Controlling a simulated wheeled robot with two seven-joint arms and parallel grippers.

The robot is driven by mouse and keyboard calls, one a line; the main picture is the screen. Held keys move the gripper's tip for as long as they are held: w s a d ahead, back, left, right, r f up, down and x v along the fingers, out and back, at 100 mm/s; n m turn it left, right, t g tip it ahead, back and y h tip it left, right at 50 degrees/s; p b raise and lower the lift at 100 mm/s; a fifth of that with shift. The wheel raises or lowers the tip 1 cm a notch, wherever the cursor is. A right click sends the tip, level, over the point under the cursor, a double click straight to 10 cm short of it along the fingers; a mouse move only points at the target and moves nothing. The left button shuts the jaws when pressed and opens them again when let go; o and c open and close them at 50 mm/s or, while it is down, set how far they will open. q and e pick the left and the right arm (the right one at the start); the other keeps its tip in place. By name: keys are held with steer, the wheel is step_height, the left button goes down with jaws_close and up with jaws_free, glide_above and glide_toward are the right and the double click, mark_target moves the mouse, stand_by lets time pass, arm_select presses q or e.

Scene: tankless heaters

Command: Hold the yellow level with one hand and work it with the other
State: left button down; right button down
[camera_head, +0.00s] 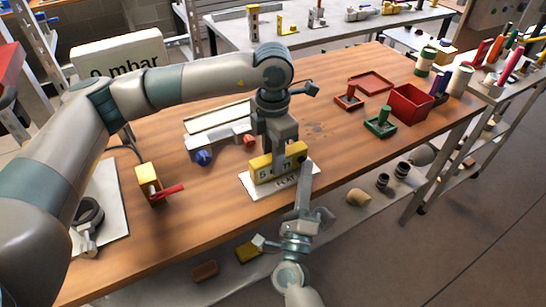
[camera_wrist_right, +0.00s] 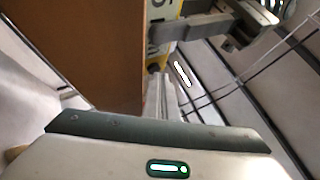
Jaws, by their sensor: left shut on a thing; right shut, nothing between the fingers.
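The yellow level (camera_head: 262,171) stands on a white plate (camera_head: 254,188) near the front edge of the wooden table. Dark characters show on its face. My left gripper (camera_head: 279,150) comes down from above and is shut on the level. My right gripper (camera_head: 305,170) reaches up from below, shut and empty, with its tip close to the level's right end. I cannot tell whether it touches. In the right wrist view, part of the yellow level (camera_wrist_right: 155,42) shows beside the table edge, and my right gripper (camera_wrist_right: 168,92) points toward it.
A yellow block with a red lever (camera_head: 148,178) stands to the left. A grey-white bracket (camera_head: 220,125) with blue and red knobs lies behind the level. A red bin (camera_head: 408,104) and green part (camera_head: 380,124) stand at right. A lower shelf (camera_head: 345,215) holds fittings.

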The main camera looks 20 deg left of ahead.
arm_select(q)
steer(key=shift+s+d+r, duration=0.15)
steer(key=shift+d+r, duration=0.05)
arm_select(e)
steer(key=shift+w+a+r, duration=0.15)
steer(key=shift+a+r, duration=0.05)
steer(key=shift+r, duration=0.25)
stand_by(0.4)
arm_select(q)
steer(key=shift+w+a+f, duration=0.15)
steer(key=shift+w, duration=0.05)
steer(key=shift+a, duration=0.1)
arm_select(e)
steer(key=shift+d, duration=0.2)
arm_select(q)
steer(key=shift+w, duration=0.1)
arm_select(e)
steer(key=shift+s+d+f, duration=0.1)
steer(key=shift+s, duration=0.2)
steer(key=shift+s+d+f, duration=0.2)
steer(key=shift+s+d, duration=0.6)
steer(key=shift+s, duration=0.05)
steer(key=shift+s+d+f, duration=0.1)
steer(key=shift+s+d, duration=1)
steer(key=shift+d, duration=0.05)
arm_select(q)
steer(key=c, duration=1.3)
jaws_free()
steer(key=shift+c, duration=0.2)
